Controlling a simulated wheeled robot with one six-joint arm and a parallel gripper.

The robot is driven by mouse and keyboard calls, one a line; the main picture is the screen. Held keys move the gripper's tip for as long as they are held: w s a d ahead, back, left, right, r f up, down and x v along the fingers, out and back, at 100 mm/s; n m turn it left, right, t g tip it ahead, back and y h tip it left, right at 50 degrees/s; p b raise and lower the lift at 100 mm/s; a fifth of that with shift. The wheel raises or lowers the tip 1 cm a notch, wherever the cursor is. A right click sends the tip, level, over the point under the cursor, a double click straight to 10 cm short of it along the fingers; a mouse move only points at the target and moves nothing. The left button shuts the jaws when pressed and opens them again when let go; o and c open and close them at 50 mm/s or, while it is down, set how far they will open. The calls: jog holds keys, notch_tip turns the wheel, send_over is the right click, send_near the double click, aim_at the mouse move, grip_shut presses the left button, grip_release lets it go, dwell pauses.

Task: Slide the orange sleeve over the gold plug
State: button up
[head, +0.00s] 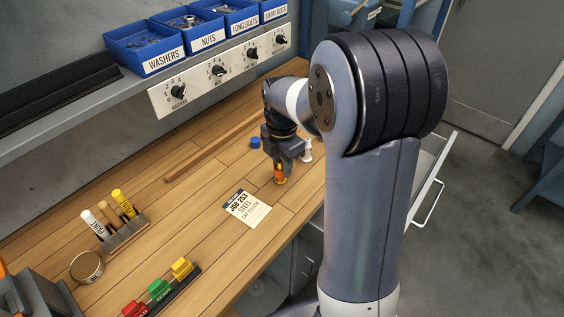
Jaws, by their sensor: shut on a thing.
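My gripper (280,165) points down over the wooden bench, right of the paper card. It is shut on the orange sleeve (279,170), which shows as a small orange patch between the fingertips, low over the bench top. A yellowish patch shows at the lower end of the sleeve. I cannot tell whether it is the gold plug or part of the sleeve. The gold plug is not clearly seen anywhere else. At this size I cannot tell whether the sleeve is around a plug, touching it or apart from it.
A blue cap (255,142) and a white piece (307,152) stand close to my gripper. A job card (246,208) lies left of it. A pen rack (124,233), tin (87,267) and coloured-block rack (160,291) are farther left. A shelf with blue bins (143,48) is behind.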

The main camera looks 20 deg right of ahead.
jog(key=shift+f, duration=0.3)
jog(key=shift+f+b, duration=0.35)
jog(key=shift+f, duration=0.2)
dwell(0.5)
jog(key=o, duration=1.5)
notch_tip(320, 180, up, 14)
jog(key=p, duration=1.1)
jog(key=shift+r+p, duration=0.25)
jog(key=shift+p, duration=0.1)
dwell(0.6)
